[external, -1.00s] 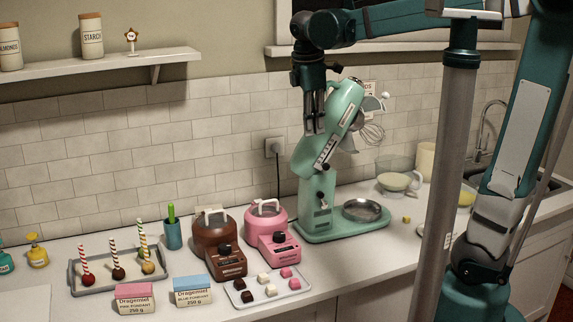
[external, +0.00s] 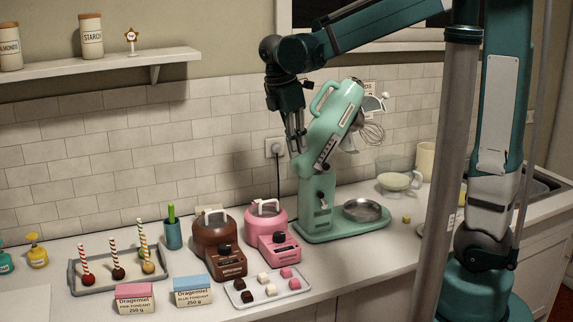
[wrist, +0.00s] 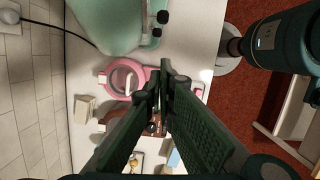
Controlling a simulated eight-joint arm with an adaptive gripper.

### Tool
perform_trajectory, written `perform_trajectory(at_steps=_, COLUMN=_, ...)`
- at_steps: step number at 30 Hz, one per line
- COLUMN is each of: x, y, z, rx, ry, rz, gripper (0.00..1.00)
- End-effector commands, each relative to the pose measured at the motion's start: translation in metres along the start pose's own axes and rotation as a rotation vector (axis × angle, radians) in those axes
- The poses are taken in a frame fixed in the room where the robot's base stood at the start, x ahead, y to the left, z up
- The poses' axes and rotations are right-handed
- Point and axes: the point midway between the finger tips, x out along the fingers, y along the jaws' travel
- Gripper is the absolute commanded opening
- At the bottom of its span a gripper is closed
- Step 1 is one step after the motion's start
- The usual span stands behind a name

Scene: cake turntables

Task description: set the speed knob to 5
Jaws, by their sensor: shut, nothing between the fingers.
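The green stand mixer (external: 318,215) stands at the back of the counter with its head tilted up. A black knob (external: 320,196) sits on its column, and a light scale strip (external: 328,151) with a dark end runs along the head's side. In the wrist view the mixer (wrist: 105,22) is at the top, with two black knobs (wrist: 162,17) at its right edge. I cannot read any setting. My gripper (external: 297,150) is shut and empty, pointing down just left of the mixer head in the external view. Its fingertips (wrist: 163,78) appear over the pink pot's edge in the wrist view.
A pink melting pot (external: 269,222) and a brown one (external: 213,232), each with a black knob, stand left of the mixer. A tray of sweets (external: 243,297) lies in front. A steel bowl (external: 362,209) sits on the mixer base. A socket (external: 274,147) is on the wall.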

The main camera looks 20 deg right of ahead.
Motion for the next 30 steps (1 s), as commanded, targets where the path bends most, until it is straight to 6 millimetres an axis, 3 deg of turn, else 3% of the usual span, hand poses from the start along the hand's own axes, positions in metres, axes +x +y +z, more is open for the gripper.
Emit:
perform_trajectory(at_steps=14, x=0.006, y=0.000, z=0.000, rx=0.001, ry=0.000, rz=0.000, gripper=0.00)
perform_trajectory(at_steps=20, x=0.023, y=0.001, z=0.000, rx=0.002, ry=0.000, rz=0.000, gripper=0.00)
perform_trajectory(at_steps=30, x=0.067, y=0.001, z=0.000, rx=0.001, ry=0.000, rz=0.000, gripper=0.00)
